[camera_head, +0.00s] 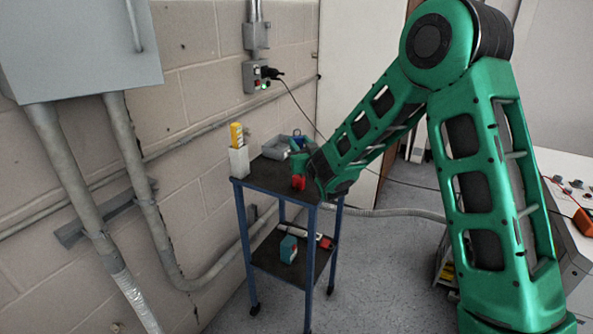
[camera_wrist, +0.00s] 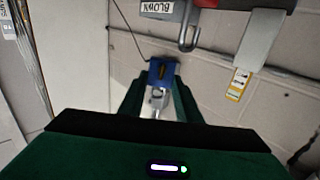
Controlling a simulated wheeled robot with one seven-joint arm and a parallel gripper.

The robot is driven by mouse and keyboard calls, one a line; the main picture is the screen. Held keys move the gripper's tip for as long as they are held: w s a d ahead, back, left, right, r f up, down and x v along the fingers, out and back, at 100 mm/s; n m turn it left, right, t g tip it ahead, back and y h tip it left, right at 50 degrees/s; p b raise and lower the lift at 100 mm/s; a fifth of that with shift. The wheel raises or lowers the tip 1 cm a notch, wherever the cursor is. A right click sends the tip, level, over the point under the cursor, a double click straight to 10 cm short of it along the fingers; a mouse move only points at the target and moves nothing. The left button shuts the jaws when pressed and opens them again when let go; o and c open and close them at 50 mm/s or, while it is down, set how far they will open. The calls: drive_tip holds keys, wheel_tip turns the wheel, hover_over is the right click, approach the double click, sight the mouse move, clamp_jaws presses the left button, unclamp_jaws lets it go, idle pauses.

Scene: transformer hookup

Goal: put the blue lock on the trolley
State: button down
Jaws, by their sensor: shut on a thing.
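The blue lock (camera_wrist: 163,72) is between the fingers of my gripper (camera_wrist: 158,100) in the wrist view, with its silver shackle towards the camera. My gripper is shut on it. In the head view, a small blue patch that looks like the lock (camera_head: 298,132) shows by the green gripper end, over the back of the trolley's top shelf. The trolley (camera_head: 262,172) has a blue frame and a dark top shelf. I cannot tell whether the lock touches anything on it.
A grey tray (camera_head: 274,148) labelled "BLOWN" is near the gripper. A red item (camera_head: 298,183) sits at the front of the top shelf. A white holder (camera_head: 239,161) with a yellow item (camera_head: 236,135) stands at the left corner. The lower shelf carries a small box (camera_head: 289,248).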

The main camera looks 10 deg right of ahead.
drive_tip(key=w+d+f, duration=0.2)
drive_tip(key=d, duration=0.1)
drive_tip(key=w+d+f, duration=0.2)
drive_tip(key=d, duration=0.1)
drive_tip(key=w+d+f, duration=0.2)
drive_tip(key=w+d, duration=0.1)
drive_tip(key=shift+f, duration=0.4)
wheel_tip(320, 180, down, 4)
drive_tip(key=shift+f, duration=0.1)
drive_tip(key=c, duration=1.3)
unclamp_jaws()
drive_tip(key=shift+s, duration=0.1)
drive_tip(key=shift+s+d, duration=0.25)
drive_tip(key=shift+s, duration=1.5)
drive_tip(key=shift+s+d, duration=0.2)
drive_tip(key=shift+s, duration=1.5)
drive_tip(key=shift+s+r, duration=0.1)
drive_tip(key=shift+r, duration=0.15)
